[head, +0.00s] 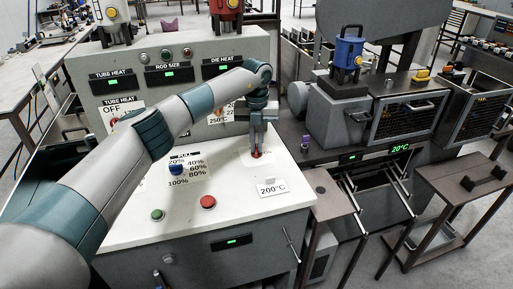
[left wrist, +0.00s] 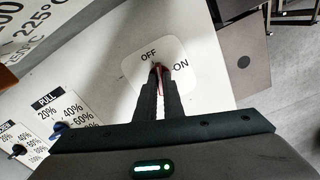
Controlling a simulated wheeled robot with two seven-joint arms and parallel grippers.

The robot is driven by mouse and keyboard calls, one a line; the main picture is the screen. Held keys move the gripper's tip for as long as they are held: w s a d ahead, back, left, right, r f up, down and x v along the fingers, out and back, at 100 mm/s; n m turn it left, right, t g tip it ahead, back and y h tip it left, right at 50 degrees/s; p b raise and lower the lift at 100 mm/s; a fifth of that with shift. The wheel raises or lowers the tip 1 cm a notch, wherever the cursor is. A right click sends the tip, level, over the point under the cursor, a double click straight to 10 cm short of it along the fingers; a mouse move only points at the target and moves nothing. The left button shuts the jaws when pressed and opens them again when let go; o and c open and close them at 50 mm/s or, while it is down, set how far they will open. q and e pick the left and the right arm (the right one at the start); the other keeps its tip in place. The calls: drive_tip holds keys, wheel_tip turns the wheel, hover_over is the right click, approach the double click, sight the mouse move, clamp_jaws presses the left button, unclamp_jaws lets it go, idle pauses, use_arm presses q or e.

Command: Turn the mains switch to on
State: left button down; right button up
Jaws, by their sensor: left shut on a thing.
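The mains switch is a red knob (head: 257,154) on the pale sloping panel top, on a white plate (left wrist: 187,60) marked OFF and ON. In the left wrist view the red knob (left wrist: 158,67) shows between my fingertips. My left gripper (head: 257,150) reaches down from above and is shut on the knob; its fingers (left wrist: 159,82) hide most of it. The knob's tip lies close under the OFF label, with ON to its right; its exact angle is hard to tell. My right gripper is in neither view.
The panel also has a red button (head: 208,202), a green button (head: 157,215) and a blue PULL knob (head: 176,170). A 200°C card (head: 272,188) lies near the knob. The upright panel (head: 185,55) with heat displays stands behind. A machine with a blue unit (head: 348,50) is at right.

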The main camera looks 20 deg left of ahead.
use_arm(q)
drive_tip(key=m+b, duration=0.3)
drive_tip(key=m, duration=0.3)
drive_tip(key=m+b, duration=0.1)
drive_tip(key=m, duration=0.3)
drive_tip(key=m+b, duration=0.1)
drive_tip(key=m, duration=0.3)
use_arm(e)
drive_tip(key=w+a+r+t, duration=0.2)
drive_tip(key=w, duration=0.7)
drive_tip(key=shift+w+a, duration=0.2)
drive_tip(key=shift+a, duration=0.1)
use_arm(q)
drive_tip(key=shift+r, duration=0.1)
drive_tip(key=c, duration=1.9)
unclamp_jaws()
drive_tip(key=shift+o, duration=0.2)
